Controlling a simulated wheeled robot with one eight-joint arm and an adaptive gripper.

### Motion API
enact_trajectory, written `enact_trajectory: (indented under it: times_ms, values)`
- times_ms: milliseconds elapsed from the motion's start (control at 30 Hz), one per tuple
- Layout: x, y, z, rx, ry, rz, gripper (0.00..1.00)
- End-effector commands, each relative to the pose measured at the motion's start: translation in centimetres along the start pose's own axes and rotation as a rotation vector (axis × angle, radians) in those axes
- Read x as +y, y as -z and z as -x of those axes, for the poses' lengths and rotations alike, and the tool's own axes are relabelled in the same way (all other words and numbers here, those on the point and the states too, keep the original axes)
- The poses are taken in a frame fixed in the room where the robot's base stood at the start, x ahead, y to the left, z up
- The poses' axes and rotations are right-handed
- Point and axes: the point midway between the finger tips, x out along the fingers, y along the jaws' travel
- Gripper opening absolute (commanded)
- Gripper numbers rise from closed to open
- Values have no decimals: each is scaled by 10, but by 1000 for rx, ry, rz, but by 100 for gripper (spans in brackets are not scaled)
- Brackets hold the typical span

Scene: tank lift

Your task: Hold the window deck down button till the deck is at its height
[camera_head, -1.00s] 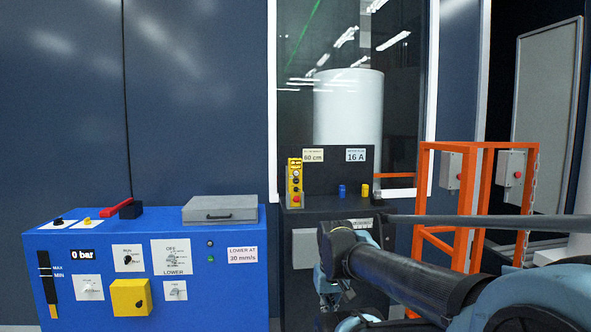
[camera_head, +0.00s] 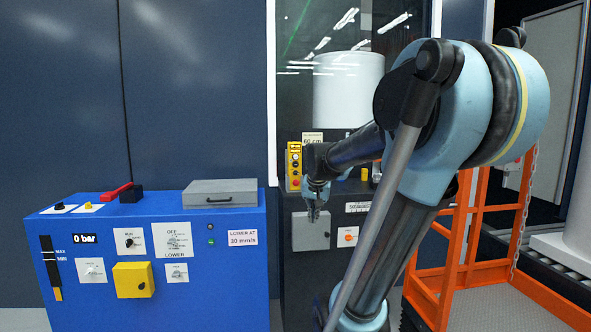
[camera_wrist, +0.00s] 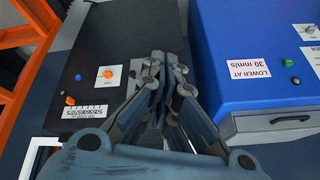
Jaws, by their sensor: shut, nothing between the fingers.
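A yellow button box (camera_head: 294,160) with several small buttons and a red one low down stands at the left edge of the dark cabinet's top in the head view. I cannot read which button is the down button. My gripper (camera_head: 313,217) is shut and empty, pointing down in front of the cabinet, below and slightly right of the yellow box and apart from it. In the wrist view, my gripper (camera_wrist: 167,58) shows its fingers together over the dark cabinet (camera_wrist: 120,35). The yellow box is not seen there. A "60 cm" sign (camera_head: 312,137) stands behind the box, partly covered by my arm.
A blue console (camera_head: 110,235) with a red lever, a yellow box and a "0 bar" display stands left. A grey case (camera_head: 220,192) lies on it. An orange railing (camera_head: 470,260) with a grated floor is right.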

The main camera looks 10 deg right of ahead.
Motion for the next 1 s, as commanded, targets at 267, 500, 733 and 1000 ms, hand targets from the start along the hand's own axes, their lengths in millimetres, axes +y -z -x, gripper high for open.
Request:
enact_trajectory:
  times_ms: [267,500,733,1000]
  values:
    - [-32,86,-6,86,27,-114,0]
    - [-60,156,-17,157,60,-212,0]
    - [-86,219,-32,219,99,-302,0]
    - [-105,262,-45,263,132,-367,0]
